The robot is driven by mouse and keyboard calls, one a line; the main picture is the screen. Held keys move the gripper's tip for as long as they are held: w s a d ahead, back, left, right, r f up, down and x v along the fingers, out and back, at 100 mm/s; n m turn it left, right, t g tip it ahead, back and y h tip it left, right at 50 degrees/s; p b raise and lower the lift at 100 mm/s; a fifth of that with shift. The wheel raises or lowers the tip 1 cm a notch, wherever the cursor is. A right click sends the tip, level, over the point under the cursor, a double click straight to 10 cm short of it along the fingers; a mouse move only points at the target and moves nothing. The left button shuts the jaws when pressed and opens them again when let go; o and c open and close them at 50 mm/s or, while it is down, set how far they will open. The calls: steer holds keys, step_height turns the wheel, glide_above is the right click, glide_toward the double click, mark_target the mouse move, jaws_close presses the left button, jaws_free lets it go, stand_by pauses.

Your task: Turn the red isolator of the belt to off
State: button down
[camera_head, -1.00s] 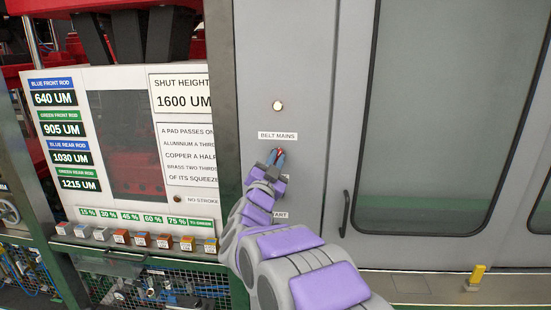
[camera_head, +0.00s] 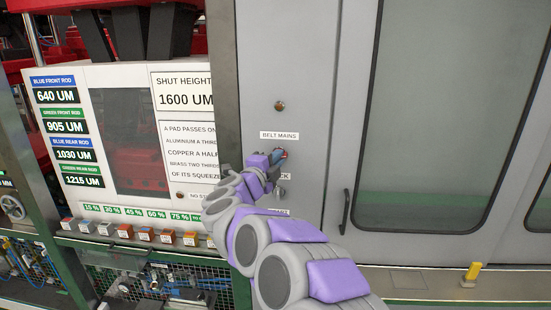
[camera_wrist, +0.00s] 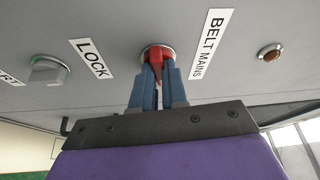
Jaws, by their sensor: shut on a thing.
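The red isolator (camera_wrist: 157,54) sits on a grey panel beside the "BELT MAINS" label (camera_wrist: 212,43). In the wrist view my gripper (camera_wrist: 157,75) is shut on its red handle, with a blue finger on each side. In the head view the isolator (camera_head: 284,154) shows as a bit of red just below the label (camera_head: 279,135), and my gripper (camera_head: 277,156) reaches it from the lower left. The fingers hide most of the handle there. The round indicator lamp (camera_head: 280,106) above the label is dark amber; it also shows in the wrist view (camera_wrist: 270,54).
A "LOCK" label (camera_wrist: 90,58) and a grey-green knob (camera_wrist: 48,70) are on the same panel, past the isolator. A dark door handle (camera_head: 345,213) and a large window are to the right. A row of small blocks (camera_head: 145,234) lines the ledge at left.

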steer(key=shift+f+m+g, duration=0.15)
steer(key=shift+m+g, duration=0.15)
steer(key=shift+m, duration=0.5)
steer(key=shift+f, duration=0.1)
steer(key=c, duration=1.2)
jaws_free()
steer(key=shift+d, duration=0.1)
steer(key=shift+o, duration=0.2)
steer(key=shift+s, duration=0.1)
steer(key=p+v, duration=0.2)
steer(key=v, duration=1.5)
steer(key=shift+r, duration=0.2)
steer(key=shift+s, duration=0.1)
